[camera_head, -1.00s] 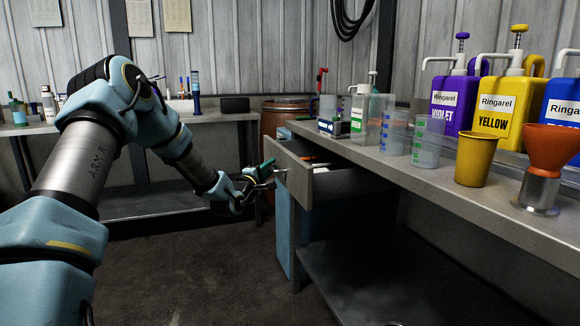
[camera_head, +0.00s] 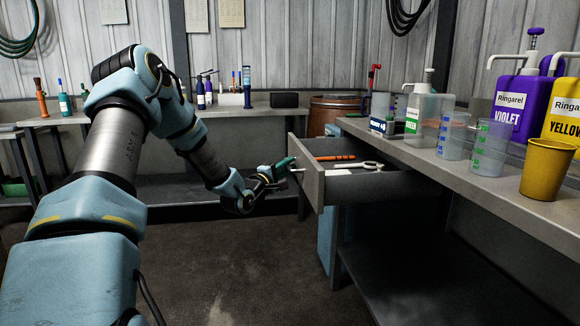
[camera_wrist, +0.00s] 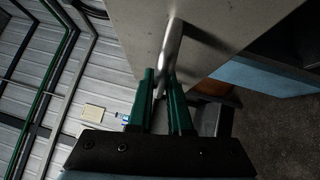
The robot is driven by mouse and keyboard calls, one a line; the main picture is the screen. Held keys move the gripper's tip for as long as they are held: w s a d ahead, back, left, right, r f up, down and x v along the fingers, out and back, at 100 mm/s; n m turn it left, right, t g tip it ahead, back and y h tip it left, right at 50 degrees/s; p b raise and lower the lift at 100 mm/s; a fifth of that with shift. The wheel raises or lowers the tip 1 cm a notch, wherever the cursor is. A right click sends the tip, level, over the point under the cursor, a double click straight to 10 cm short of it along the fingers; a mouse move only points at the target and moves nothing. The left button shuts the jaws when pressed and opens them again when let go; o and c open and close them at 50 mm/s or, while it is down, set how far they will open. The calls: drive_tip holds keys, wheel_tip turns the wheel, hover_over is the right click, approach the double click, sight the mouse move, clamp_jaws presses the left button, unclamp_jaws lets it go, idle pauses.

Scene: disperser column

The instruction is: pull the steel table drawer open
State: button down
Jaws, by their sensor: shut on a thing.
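The steel table drawer (camera_head: 311,181) stands pulled out from under the right-hand steel table (camera_head: 470,178). Tools and a white item show inside it, among them an orange-handled one. My gripper (camera_head: 290,166) is at the drawer's front, on its left side. In the wrist view my gripper's green fingers (camera_wrist: 163,95) are closed around the metal bar handle (camera_wrist: 171,50) of the drawer front (camera_wrist: 225,25). The handle is mostly hidden by the fingers in the head view.
On the right table stand a yellow cup (camera_head: 548,170), clear measuring beakers (camera_head: 489,148) and a violet jug (camera_head: 516,105). A lower shelf (camera_head: 410,265) lies beneath. A barrel (camera_head: 335,112) stands at the back. The floor (camera_head: 220,260) left of the drawer is clear.

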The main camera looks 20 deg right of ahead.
drive_tip(key=c, duration=0.8)
unclamp_jaws()
drive_tip(key=shift+c, duration=0.2)
drive_tip(key=v, duration=1)
drive_tip(key=shift+s+a, duration=0.2)
drive_tip(key=shift+a, duration=0.15)
